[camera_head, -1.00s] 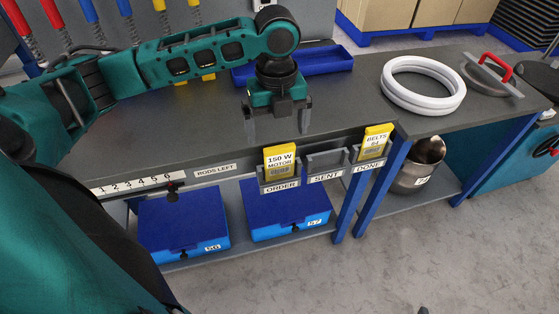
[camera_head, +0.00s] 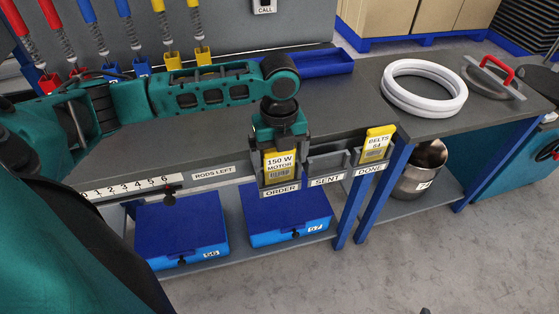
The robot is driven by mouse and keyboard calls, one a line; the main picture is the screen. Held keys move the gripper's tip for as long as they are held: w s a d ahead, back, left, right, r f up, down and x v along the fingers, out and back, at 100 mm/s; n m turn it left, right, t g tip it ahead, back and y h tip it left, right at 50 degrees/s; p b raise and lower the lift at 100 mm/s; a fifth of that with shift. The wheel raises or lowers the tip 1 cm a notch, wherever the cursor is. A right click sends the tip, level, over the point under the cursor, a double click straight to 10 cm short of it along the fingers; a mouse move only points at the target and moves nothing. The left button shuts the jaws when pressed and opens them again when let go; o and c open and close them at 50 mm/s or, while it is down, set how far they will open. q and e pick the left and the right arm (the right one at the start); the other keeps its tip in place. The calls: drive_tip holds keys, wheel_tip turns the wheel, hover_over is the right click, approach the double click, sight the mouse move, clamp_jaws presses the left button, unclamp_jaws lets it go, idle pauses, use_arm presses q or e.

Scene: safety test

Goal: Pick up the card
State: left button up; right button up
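A yellow-edged card reading "150 W MOTOR" (camera_head: 281,164) stands upright in the holder labelled ORDER (camera_head: 281,190) at the bench's front edge. A second yellow card, "BELTS 84" (camera_head: 376,143), stands in the holder labelled DONE (camera_head: 369,169). The SENT holder (camera_head: 327,165) between them is empty. My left gripper (camera_head: 281,150) points down right over the motor card, with its fingers apart on either side of the card's upper part. The gripper body hides the card's top edge. I see no contact with the card. My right gripper is out of view.
Blue boxes 56 (camera_head: 180,228) and 57 (camera_head: 287,213) sit on the lower shelf. A white ring (camera_head: 424,88) and a red-handled plate (camera_head: 493,78) lie on the right part of the bench. A blue tray (camera_head: 318,64) is at the back.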

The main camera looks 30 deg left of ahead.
use_arm(q)
drive_tip(key=c, duration=0.9)
drive_tip(key=shift+r, duration=0.15)
